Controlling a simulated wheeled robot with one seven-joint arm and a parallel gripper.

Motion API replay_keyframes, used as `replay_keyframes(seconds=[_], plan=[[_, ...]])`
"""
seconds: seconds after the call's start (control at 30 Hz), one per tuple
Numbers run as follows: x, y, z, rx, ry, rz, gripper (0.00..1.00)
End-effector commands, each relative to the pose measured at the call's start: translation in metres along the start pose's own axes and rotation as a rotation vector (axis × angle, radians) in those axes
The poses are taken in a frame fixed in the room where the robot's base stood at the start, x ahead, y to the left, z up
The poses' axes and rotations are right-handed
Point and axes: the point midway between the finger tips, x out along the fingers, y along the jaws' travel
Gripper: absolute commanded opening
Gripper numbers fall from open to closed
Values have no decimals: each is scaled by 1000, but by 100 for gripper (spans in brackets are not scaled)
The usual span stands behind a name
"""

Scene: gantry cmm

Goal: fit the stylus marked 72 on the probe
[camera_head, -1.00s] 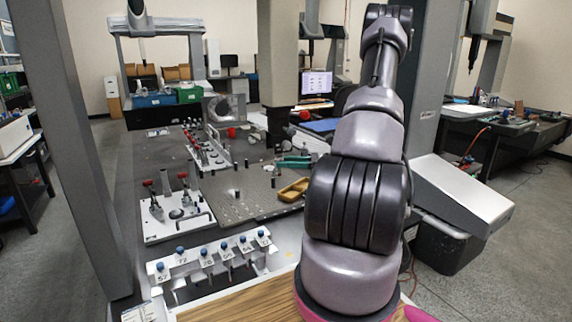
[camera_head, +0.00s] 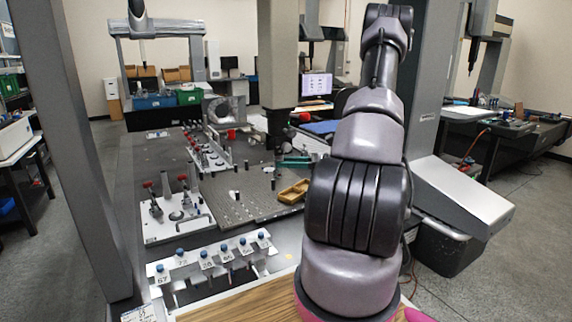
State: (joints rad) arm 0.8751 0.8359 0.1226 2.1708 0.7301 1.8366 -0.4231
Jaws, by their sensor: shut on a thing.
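The probe (camera_head: 278,122) hangs at the lower end of the grey gantry column, above the dark plate. A white rack (camera_head: 210,263) stands at the front left with a row of blue-topped styli and number labels. The label reading 72 (camera_head: 182,262) is second from the left, with a blue top (camera_head: 180,251) above it. The lower stems are too small to tell apart. My arm rises on the right and folds away behind itself. My gripper is not clearly seen, and whatever it may hold is hidden.
A white fixture (camera_head: 177,217) with red-knobbed clamps stands behind the rack. A yellow tray (camera_head: 293,192) and a green tool (camera_head: 296,161) lie on the plate (camera_head: 235,208). Black pins stand there too. A grey gantry leg (camera_head: 75,150) rises at the left.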

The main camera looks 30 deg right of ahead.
Motion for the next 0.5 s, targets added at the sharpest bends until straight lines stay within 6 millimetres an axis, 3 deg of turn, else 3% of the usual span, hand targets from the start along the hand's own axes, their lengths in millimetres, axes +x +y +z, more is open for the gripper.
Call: replay_keyframes(seconds=[0.37,0.4,0.47,0.5], plan=[[0,0,-1,0,1,0,0],[0,0,-1,1,1,0,47],[0,0,-1,1,1,0,70],[0,0,-1,1,1,0,71]])
